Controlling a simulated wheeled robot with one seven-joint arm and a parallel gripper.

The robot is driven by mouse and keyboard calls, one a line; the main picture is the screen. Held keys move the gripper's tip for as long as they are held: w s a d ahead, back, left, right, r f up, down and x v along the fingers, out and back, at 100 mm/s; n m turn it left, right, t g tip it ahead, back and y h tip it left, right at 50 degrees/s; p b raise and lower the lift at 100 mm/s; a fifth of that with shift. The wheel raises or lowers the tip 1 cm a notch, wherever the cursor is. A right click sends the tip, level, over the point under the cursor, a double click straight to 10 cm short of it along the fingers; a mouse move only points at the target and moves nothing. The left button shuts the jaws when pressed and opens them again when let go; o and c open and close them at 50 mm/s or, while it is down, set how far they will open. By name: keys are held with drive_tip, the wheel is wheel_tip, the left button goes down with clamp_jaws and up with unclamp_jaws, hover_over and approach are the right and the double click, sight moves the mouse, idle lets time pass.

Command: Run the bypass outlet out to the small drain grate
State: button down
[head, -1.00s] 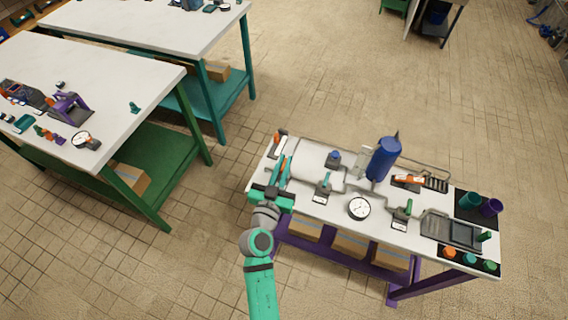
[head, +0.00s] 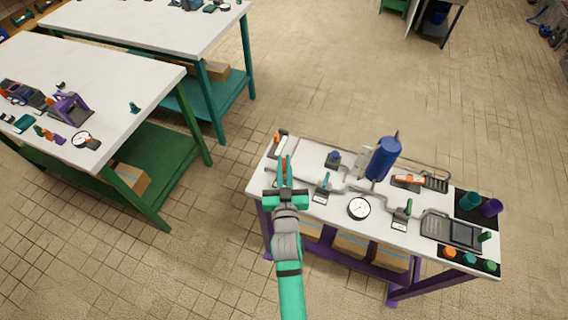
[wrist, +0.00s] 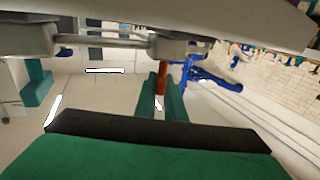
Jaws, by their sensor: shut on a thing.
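My teal gripper (head: 285,168) is over the left end of the white bench (head: 380,215). Its fingers are shut on a slim orange handle (wrist: 161,78), which stands upright between them in the wrist view. What the handle joins below is hidden by the gripper. Grey pipework (head: 347,181) runs across the bench top. I cannot tell which pipe end is the bypass outlet. A small dark grate (head: 437,184) lies at the bench's back right. A larger grate-like tray (head: 437,226) lies nearer the front right.
A round gauge (head: 359,208) and green-handled valves (head: 402,213) sit along the front. Cups (head: 470,201) stand at the right end. Two other tables, including a white-topped one (head: 130,85), are left across clear tiled floor.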

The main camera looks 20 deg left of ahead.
drive_tip(key=shift+f+n+g+y, duration=0.1)
drive_tip(key=shift+n+g+y, duration=1.2)
drive_tip(key=shift+y, duration=0.8)
drive_tip(key=c, duration=1.8)
unclamp_jaws()
drive_tip(key=shift+c, duration=0.2)
drive_tip(key=shift+s+d, duration=0.3)
drive_tip(key=shift+s, duration=0.05)
drive_tip(key=v, duration=1)
drive_tip(key=shift+a, duration=0.15)
